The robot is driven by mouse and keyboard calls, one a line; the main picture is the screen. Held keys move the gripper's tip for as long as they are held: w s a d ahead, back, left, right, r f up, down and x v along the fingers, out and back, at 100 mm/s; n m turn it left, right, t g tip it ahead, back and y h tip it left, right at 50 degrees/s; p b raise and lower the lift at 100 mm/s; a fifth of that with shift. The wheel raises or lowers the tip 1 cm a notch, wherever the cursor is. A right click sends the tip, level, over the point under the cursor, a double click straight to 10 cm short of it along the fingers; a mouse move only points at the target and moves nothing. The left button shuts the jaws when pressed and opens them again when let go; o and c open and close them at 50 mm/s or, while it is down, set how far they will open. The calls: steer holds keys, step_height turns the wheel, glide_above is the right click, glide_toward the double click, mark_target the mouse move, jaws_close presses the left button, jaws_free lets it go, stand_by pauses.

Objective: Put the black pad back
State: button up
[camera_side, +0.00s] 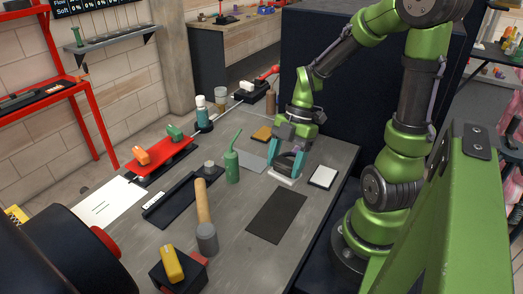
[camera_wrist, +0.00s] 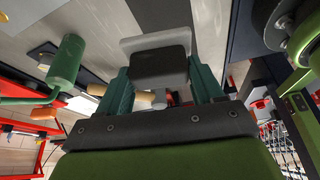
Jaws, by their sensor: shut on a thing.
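My gripper (camera_side: 287,165) is low over the far right part of the table, with teal fingers pointing down. It is shut on the black pad, a dark block with a pale plate along one edge. In the wrist view the black pad (camera_wrist: 160,66) sits between the two fingers (camera_wrist: 160,85), its pale plate at the far side.
A flat black mat (camera_side: 277,216) lies nearer on the table, and a white dark-edged square (camera_side: 323,177) lies right of my gripper.

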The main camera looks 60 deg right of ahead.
steer(key=shift+s+a+f+n, duration=0.2)
steer(key=shift+s+a+n, duration=0.25)
steer(key=shift+s+n, duration=0.1)
steer(key=shift+s+f+n, duration=0.1)
steer(key=shift+f+n, duration=0.05)
steer(key=shift+n, duration=0.1)
steer(key=shift+f, duration=3.85)
steer(key=shift+f, duration=0.15)
steer(key=o, duration=1.4)
